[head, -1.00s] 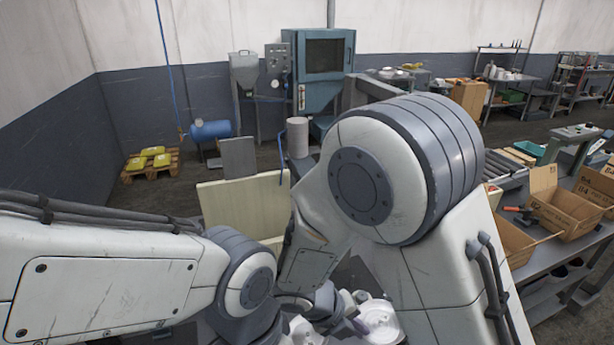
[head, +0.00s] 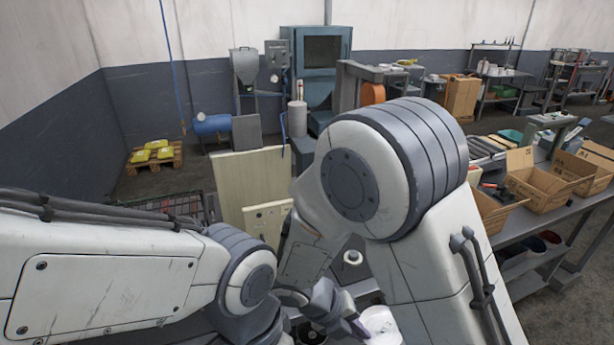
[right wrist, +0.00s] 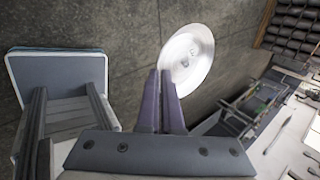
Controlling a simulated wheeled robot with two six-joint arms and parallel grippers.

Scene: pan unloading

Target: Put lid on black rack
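A shiny whitish round lid (right wrist: 190,52) shows in the right wrist view, its near edge at the tips of my right gripper (right wrist: 166,80). The fingers are close together and appear shut on the lid's rim. In the head view my right gripper (head: 342,318) is low in the middle, partly behind my arm, beside a white shape (head: 380,322) at the bottom edge that I cannot identify for sure. A dark wire rack (head: 182,204) shows at the left, partly behind my left arm. My left gripper is not in view.
Cream panels (head: 252,178) stand ahead of me. A grey workbench (head: 525,222) with open cardboard boxes (head: 543,185) runs along the right. A pallet with yellow packs (head: 153,156) stands far left. Open floor shows between.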

